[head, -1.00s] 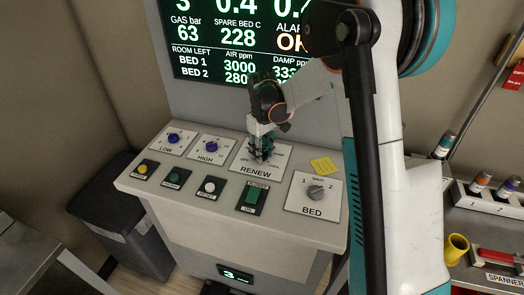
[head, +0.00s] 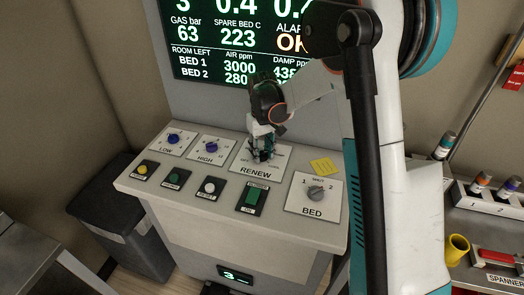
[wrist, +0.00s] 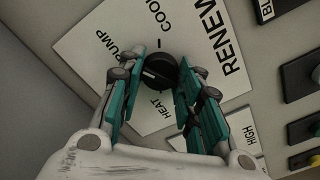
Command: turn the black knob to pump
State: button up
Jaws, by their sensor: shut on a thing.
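The black knob (wrist: 159,71) sits on the white RENEW plate (wrist: 82,40), with PUMP, COOL and HEAT printed around it. In the wrist view PUMP is up and left of the knob, COOL above it and HEAT below it. My gripper (wrist: 160,80) has its teal-padded fingers shut on the knob, one on each side. A pale line shows on the knob's face, but I cannot tell which label its pointer end faces. In the head view my gripper (head: 262,152) stands over the RENEW plate (head: 256,172) and hides the knob.
The LOW (head: 173,139) and HIGH (head: 211,147) blue knobs are left of my gripper, the grey BED knob (head: 316,193) to the right. A green switch (head: 252,197) and several buttons line the front. A yellow note (head: 323,167) lies above BED. The screen (head: 240,45) stands behind.

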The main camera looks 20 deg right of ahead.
aim_at(262, 152)
jog(key=o, duration=1.1)
jog(key=shift+r, duration=0.1)
notch_tip(262, 152, up, 12)
jog(key=shift+f, duration=0.1)
